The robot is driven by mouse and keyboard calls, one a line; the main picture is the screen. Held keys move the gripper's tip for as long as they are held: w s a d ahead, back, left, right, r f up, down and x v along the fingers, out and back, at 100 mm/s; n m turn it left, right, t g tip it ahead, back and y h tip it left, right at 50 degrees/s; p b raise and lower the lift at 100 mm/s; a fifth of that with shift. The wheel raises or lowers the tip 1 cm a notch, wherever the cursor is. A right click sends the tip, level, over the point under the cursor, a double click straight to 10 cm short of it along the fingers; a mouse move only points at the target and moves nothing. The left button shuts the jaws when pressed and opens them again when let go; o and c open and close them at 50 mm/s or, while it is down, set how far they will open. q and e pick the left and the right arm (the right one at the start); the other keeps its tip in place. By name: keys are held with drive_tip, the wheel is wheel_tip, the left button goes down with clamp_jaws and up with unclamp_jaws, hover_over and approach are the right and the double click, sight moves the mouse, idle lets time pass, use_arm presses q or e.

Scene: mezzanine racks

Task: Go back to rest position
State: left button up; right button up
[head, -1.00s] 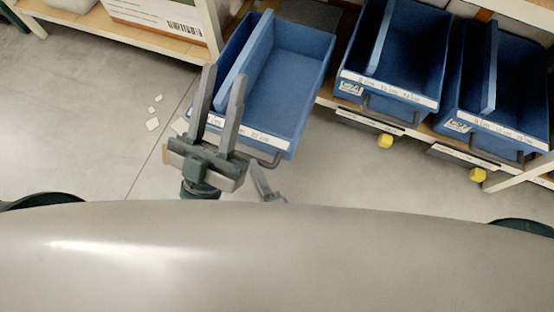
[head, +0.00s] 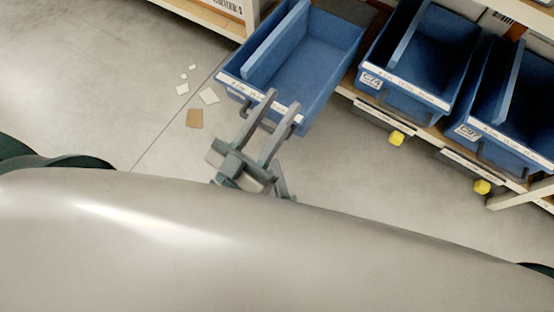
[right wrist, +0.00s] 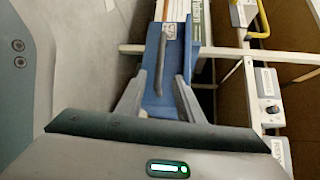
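No object is gripped there.
Two more blue bins (head: 408,90) (head: 507,125) sit in the rack at right, with yellow knobs (head: 396,138) (head: 482,187) below. White scraps (head: 209,96) and a brown card (head: 194,118) lie on the floor. The grey floor at left is clear. White rack posts (right wrist: 246,75) stand close at right in the wrist view.

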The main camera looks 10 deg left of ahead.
drive_tip(key=shift+r, duration=0.1)
idle(0.4)
